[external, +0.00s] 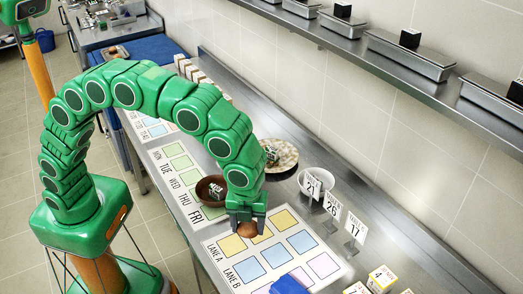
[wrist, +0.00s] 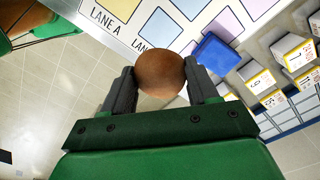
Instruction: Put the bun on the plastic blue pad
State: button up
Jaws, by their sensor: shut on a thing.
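The bun (wrist: 160,73) is a round brown ball held between the two fingers of my gripper (wrist: 162,88) in the wrist view. In the external view the bun (external: 247,230) shows below my gripper (external: 247,222), over the yellow squares of the lane sheet. I cannot tell exactly how high it is held. The plastic blue pad (external: 289,284) lies on the lane sheet at the bottom edge of the external view, partly cut off. It also shows in the wrist view (wrist: 217,52), to the right of the bun and apart from it.
The lane sheet (external: 326,243) has yellow, blue and pink squares. A brown bowl (external: 210,191), a white bowl (external: 318,181) and a plate (external: 281,155) stand behind it. Numbered cards (external: 332,203) stand to the right. Labelled boxes (external: 381,279) sit at the front right.

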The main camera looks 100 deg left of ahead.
jog(key=d+m, duration=0.1)
jog(key=d, duration=0.3)
send_over(291, 290)
jog(key=f, duration=0.5)
jog(key=s+f, duration=0.1)
jog(key=f, duration=0.2)
jog(key=shift+a+f, duration=0.1)
jog(key=shift+f, duration=0.2)
jog(key=shift+w+f, duration=0.45)
jog(key=shift+f, duration=1.6)
jog(key=shift+f, duration=0.15)
jog(key=o, duration=1)
jog(key=shift+o, duration=0.2)
